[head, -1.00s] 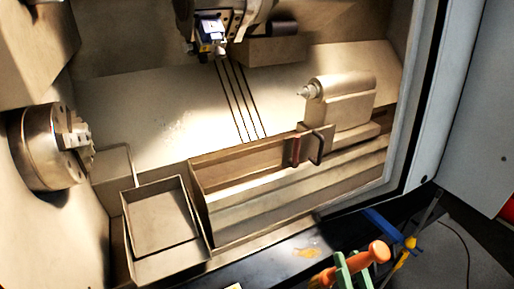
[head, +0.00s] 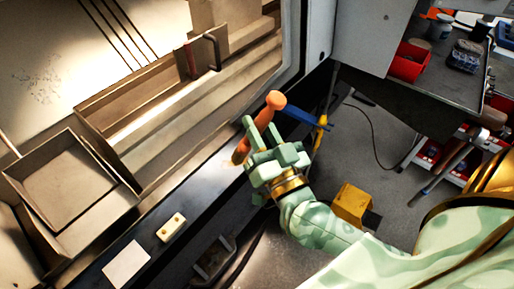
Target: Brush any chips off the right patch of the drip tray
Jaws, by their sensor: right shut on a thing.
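My right gripper (head: 258,132) is shut on an orange tool (head: 274,101) with a rounded knob end, which looks like a brush handle. The tool slants down to the left between the green fingers, and its lower end is over the dark front ledge (head: 205,185) of the machine. I cannot make out any bristles. The drip tray is not plain to me; the dark ledge may be it. I cannot see chips on the ledge near the gripper, and the gripper and tool hide part of it. My left gripper is not in view.
An open square bin (head: 62,180) stands at left beside a long trough (head: 130,105). Speckles (head: 42,75) lie on the pale sloped floor. A cream block (head: 171,227) and a white card (head: 126,264) lie on the ledge. A blue bar (head: 300,117) is just beyond the tool.

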